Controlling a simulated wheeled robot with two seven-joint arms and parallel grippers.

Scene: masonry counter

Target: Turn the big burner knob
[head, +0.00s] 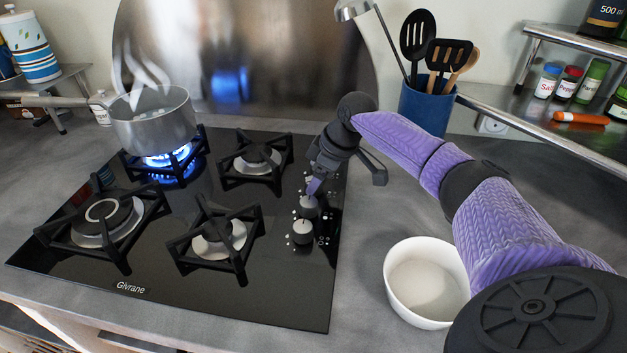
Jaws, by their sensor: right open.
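A black glass hob (225,295) has a column of silver knobs along its right side. The nearest knob (302,232) is clear to see, and another knob (307,207) sits just behind it. Knobs farther back are partly hidden by my right gripper. Which knob belongs to the big burner I cannot tell. The widest burner (103,215) is at the front left and shows no flame. My right gripper (322,182) is open over the knob column, its tip close to the second knob; contact is unclear. My left gripper is out of view.
A steaming pot (155,122) stands over a blue flame on the back left burner. A white bowl (427,282) sits right of the hob, near my right arm. A blue utensil holder (425,107) and a metal shelf (545,115) with jars stand behind the arm.

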